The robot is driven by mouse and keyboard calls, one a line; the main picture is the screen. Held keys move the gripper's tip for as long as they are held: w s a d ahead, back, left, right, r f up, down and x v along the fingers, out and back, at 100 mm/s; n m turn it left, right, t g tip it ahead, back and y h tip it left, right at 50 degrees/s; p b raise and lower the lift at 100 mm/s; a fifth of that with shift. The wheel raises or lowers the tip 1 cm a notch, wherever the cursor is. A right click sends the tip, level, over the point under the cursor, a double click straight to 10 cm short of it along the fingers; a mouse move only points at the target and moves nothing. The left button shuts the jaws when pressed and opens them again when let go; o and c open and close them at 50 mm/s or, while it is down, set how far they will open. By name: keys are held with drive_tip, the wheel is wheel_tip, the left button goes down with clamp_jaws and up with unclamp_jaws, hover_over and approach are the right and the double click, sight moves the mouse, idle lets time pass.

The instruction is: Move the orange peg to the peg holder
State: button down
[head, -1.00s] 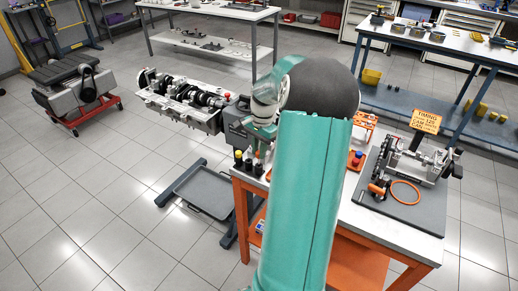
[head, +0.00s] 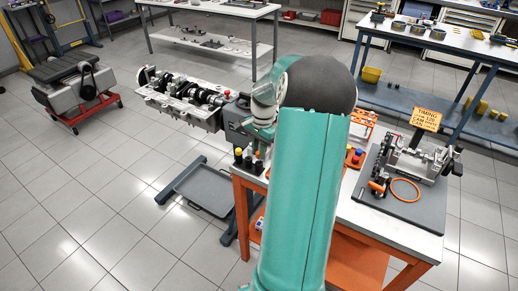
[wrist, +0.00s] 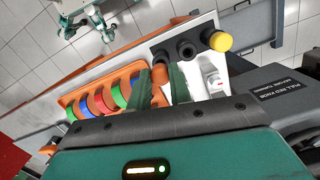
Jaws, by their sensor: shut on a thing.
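In the wrist view my gripper (wrist: 160,84) has its two green fingers closed around an orange peg (wrist: 159,73), whose orange-brown end shows between them. The peg's lower part is hidden by the fingers and the gripper body. Just beyond the fingers is a dark block with black round posts (wrist: 187,50) and a yellow-capped one (wrist: 219,41). To the left lies an orange rack (wrist: 67,101) with several coloured round pieces. I cannot tell which of these is the peg holder. In the head view my arm hides most of the gripper area.
An engine on a stand (head: 185,105) is close on the left. A grey tray (head: 205,190) sits low beside the bench.

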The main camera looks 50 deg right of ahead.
drive_tip(key=shift+f, duration=1.4)
idle(0.6)
drive_tip(key=c, duration=1.5)
unclamp_jaws()
drive_tip(key=shift+r, duration=0.4)
drive_tip(key=shift+r, duration=0.35)
drive_tip(key=shift+r, duration=0.75)
drive_tip(key=o, duration=0.5)
drive_tip(key=shift+o, duration=0.2)
